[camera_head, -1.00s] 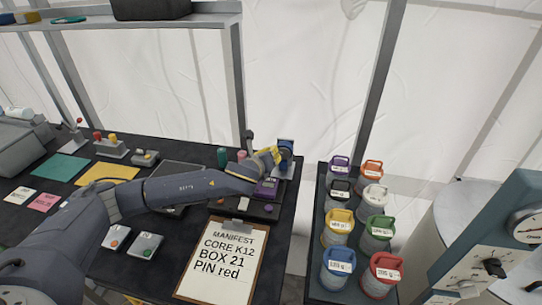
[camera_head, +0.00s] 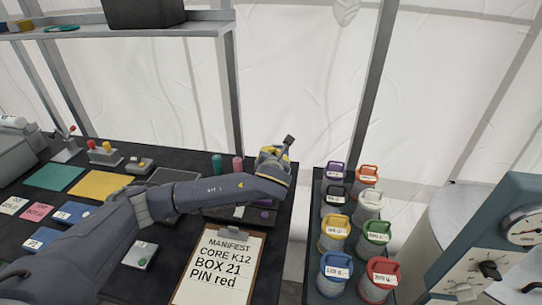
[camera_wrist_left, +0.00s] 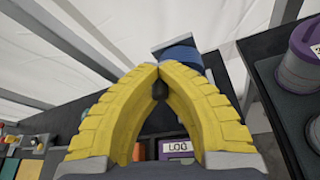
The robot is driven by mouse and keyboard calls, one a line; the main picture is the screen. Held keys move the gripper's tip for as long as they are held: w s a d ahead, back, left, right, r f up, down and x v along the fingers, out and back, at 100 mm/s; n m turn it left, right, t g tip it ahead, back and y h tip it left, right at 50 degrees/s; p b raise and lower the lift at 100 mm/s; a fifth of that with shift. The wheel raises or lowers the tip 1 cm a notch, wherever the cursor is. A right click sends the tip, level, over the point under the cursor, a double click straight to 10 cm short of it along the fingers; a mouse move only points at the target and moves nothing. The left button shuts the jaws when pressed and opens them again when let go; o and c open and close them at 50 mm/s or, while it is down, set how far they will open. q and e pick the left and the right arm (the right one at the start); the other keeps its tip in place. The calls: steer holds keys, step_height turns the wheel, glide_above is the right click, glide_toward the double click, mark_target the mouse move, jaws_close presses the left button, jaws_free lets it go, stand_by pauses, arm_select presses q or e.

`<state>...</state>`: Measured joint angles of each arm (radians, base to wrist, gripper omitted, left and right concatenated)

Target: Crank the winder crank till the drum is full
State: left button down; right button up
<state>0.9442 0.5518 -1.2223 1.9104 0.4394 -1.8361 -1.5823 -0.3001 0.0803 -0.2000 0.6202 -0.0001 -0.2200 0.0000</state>
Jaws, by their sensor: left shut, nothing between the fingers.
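My left gripper (camera_head: 274,154) is over the far right part of the dark table, with its yellow fingers turned away from the head camera. In the left wrist view its fingertips (camera_wrist_left: 152,72) meet, and it is shut and empty. A blue drum-like part (camera_wrist_left: 182,56) with a grey plate, apparently the winder, stands just beyond the fingertips. A small dark knob (camera_wrist_left: 159,90) shows in the gap between the fingers; I cannot tell whether it is the crank's or touches them. In the head view my gripper hides the winder. How full the drum is cannot be seen.
A clipboard (camera_head: 242,236) lies in front of my left arm. Several coloured-lid canisters (camera_head: 334,233) stand on a rack to the right, across a gap. Teal and pink cylinders (camera_head: 237,165) stand left of the gripper. A shelf (camera_head: 140,31) hangs at the upper left.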

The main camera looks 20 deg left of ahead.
arm_select(q)
steer(key=shift+d+f+m, duration=0.1)
steer(key=shift+d+m, duration=0.15)
steer(key=shift+m, duration=0.15)
steer(key=shift+y, duration=0.4)
steer(key=c, duration=2.1)
jaws_free()
steer(key=o, duration=0.7)
steer(key=shift+o, duration=0.2)
steer(key=shift+s, duration=0.1)
steer(key=v, duration=1.2)
